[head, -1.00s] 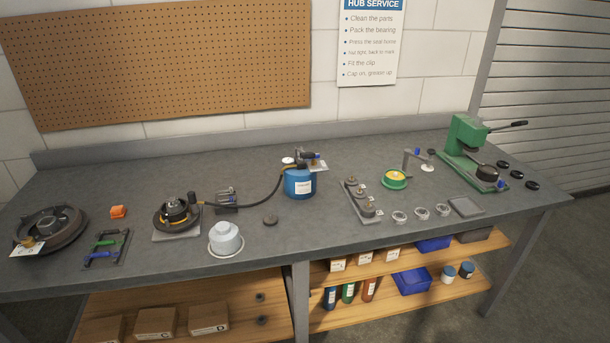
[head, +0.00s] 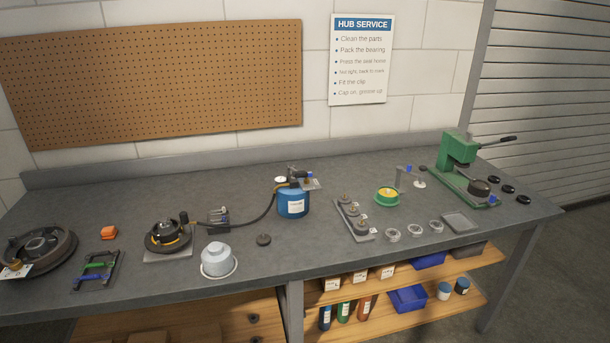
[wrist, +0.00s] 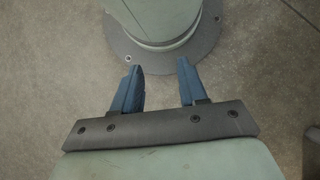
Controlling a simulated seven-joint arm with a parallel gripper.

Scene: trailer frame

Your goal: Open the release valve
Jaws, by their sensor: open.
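A release valve cannot be picked out for certain in the head view. A blue canister (head: 293,204) with a white label stands at the back middle of the bench, with a dark metal fitting (head: 297,176) and a tag on top. A dark hose (head: 262,212) runs from it to a hub (head: 169,236) on a grey plate. My gripper (wrist: 160,90) shows only in the wrist view. Its two blue fingers are apart with nothing between them, above the concrete floor and close to my own base. It is away from the bench items.
The grey bench (head: 330,255) holds a green press (head: 462,165) at right, a yellow-green dish (head: 387,194), a rack of grey parts (head: 354,220), a white-grey cap (head: 217,259) and a dark wheel hub (head: 38,248) at far left. Wooden shelves are below.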

